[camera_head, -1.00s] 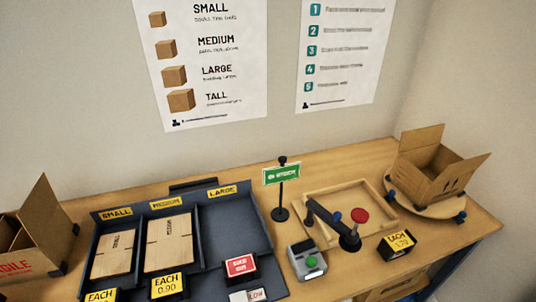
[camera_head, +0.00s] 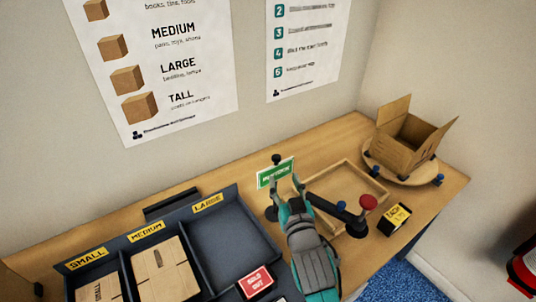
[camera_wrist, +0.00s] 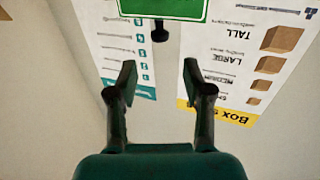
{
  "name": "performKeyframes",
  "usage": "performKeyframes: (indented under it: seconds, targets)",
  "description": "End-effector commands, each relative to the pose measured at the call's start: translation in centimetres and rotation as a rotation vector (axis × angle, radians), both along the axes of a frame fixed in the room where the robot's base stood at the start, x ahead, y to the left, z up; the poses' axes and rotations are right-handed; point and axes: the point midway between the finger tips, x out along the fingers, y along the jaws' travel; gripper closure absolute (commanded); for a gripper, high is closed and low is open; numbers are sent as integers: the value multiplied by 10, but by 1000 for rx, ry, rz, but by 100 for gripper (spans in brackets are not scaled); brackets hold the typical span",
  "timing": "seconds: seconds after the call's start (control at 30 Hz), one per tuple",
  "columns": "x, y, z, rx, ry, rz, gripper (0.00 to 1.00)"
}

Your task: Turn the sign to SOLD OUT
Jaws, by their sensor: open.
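The sign (camera_head: 275,172) is a small green plate on a dark post at the back of the bench, its green face toward me, reading something like "IN STOCK". In the wrist view the green sign plate (camera_wrist: 162,8) shows upside down at the top edge, just beyond the fingertips, with a dark knob below it. My gripper (camera_head: 286,181) is open, its fingers just in front of the sign's lower part. In the wrist view the gripper (camera_wrist: 159,75) has nothing between its fingers. I cannot tell whether a finger touches the sign.
A dark sorter tray (camera_head: 225,237) with flat cartons stands left.

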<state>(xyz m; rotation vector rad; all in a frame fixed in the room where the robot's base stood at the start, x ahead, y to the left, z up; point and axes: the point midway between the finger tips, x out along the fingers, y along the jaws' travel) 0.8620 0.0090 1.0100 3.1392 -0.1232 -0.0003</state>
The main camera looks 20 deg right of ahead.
Motion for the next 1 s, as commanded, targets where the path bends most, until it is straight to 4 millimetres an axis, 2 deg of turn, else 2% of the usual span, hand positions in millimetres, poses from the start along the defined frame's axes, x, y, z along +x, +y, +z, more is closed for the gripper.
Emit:
performKeyframes:
  seconds: [0.17,0.6,0.8,1.0]
  targets:
    - [18,-2,1,0,-1,-1,49]
    - [89,-7,0,-1,-1,0,49]
    - [103,-8,0,0,0,0,49]
    - [106,-9,0,0,0,0,49]
